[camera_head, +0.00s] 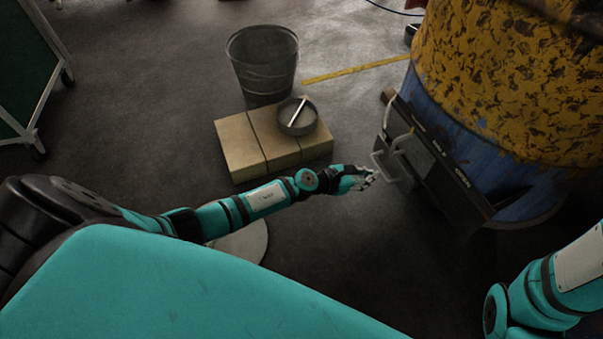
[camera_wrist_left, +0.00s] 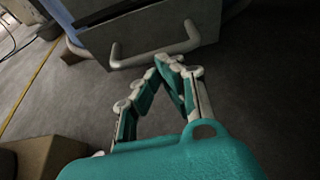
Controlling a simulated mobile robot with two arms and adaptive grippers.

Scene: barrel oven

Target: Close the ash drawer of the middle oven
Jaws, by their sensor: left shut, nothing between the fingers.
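The barrel oven (camera_head: 500,95), with worn yellow paint above blue, stands at the right in the head view. Low on its near side, the ash drawer (camera_head: 401,143) appears to stick out a little from a dark panel. Its grey front and bar handle (camera_head: 378,166) face my left arm. In the left wrist view the drawer front (camera_wrist_left: 150,28) and handle (camera_wrist_left: 155,55) fill the top. My left gripper (camera_head: 370,175) is shut and empty, just in front of the handle; its fingertips (camera_wrist_left: 170,62) point at it. Contact cannot be told. My right gripper is out of view.
A block of pale bricks (camera_head: 240,150) with a round pan (camera_head: 297,117) on it stands left of the drawer, beyond my left forearm. A metal bucket (camera_head: 262,62) stands behind it. A green-panelled cart (camera_head: 22,75) is at far left. Floor before the drawer is clear.

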